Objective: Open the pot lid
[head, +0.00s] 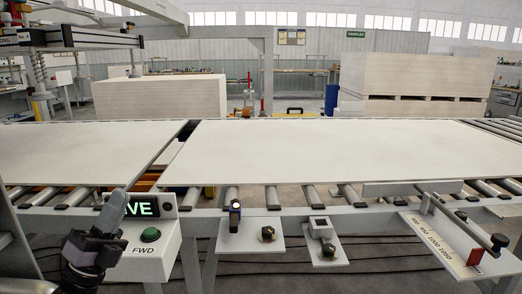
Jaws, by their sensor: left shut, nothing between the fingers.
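I see no pot and no pot lid in the head view. My left gripper (110,214) is at the lower left, dark, with its fingers pointing up and shut with nothing between them. A dark green button (150,235) marked FWD is on the box, just right of the gripper. I cannot tell whether the gripper touches the box. My right gripper is out of view.
Two pale boards (330,155) lie on a roller conveyor (312,196). Its front edge carries small plates with black knobs (268,234) and a scale plate (462,250) with a red tab. Board stacks (160,97) stand behind. A gantry (70,38) is at upper left.

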